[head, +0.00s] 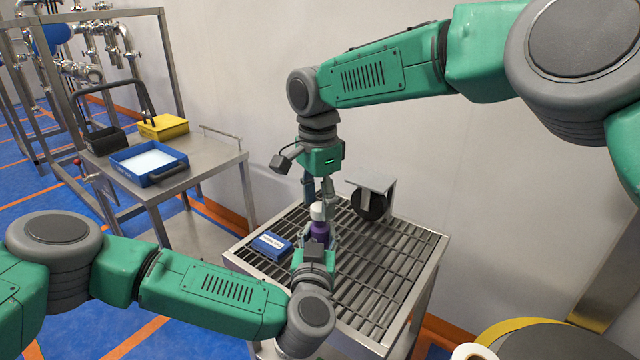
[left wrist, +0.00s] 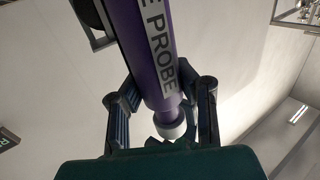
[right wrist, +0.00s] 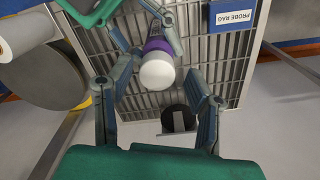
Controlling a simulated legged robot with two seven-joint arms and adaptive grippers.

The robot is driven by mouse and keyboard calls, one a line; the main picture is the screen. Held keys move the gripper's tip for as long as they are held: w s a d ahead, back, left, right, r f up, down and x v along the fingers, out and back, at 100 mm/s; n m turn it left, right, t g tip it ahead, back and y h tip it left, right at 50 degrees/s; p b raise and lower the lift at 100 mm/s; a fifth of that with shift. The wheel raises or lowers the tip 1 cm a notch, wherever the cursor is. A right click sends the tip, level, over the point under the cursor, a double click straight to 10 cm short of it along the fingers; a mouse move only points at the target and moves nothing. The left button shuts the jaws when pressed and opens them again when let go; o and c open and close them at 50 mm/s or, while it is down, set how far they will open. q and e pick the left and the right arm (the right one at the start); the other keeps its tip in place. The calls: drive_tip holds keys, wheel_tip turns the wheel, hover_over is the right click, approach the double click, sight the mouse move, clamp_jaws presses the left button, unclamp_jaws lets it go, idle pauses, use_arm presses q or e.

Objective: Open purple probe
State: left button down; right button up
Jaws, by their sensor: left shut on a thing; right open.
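The purple probe (head: 320,231) stands roughly upright above the slatted table, with its white cap (head: 318,210) on top. Its body (left wrist: 146,45) shows lettering ending in "PROBE" in the left wrist view. My left gripper (head: 318,247) is shut on the purple body, low down and from the front. My right gripper (head: 321,190) points down from above and is open, with its fingers around or just above the cap. In the right wrist view the white cap (right wrist: 157,70) lies between the open fingers; contact cannot be told.
A blue box (head: 272,245) labelled "PROBE RAG" (right wrist: 229,17) sits left of the probe on the slatted table (head: 385,285). A bracket with a black disc (head: 368,204) stands behind. A steel side table (head: 205,160) holds a blue tray (head: 118,160) and a yellow bin (head: 163,126).

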use_arm(q)
drive_tip(key=shift+a, duration=0.4)
use_arm(e)
drive_tip(key=shift+a+f, duration=0.45)
drive_tip(key=shift+f, duration=0.25)
use_arm(q)
drive_tip(key=shift+d, duration=0.2)
use_arm(e)
drive_tip(key=shift+d, duration=0.2)
use_arm(q)
drive_tip(key=shift+d, duration=0.25)
use_arm(e)
drive_tip(key=shift+d, duration=0.25)
clamp_jaws()
drive_tip(key=shift+a, duration=0.1)
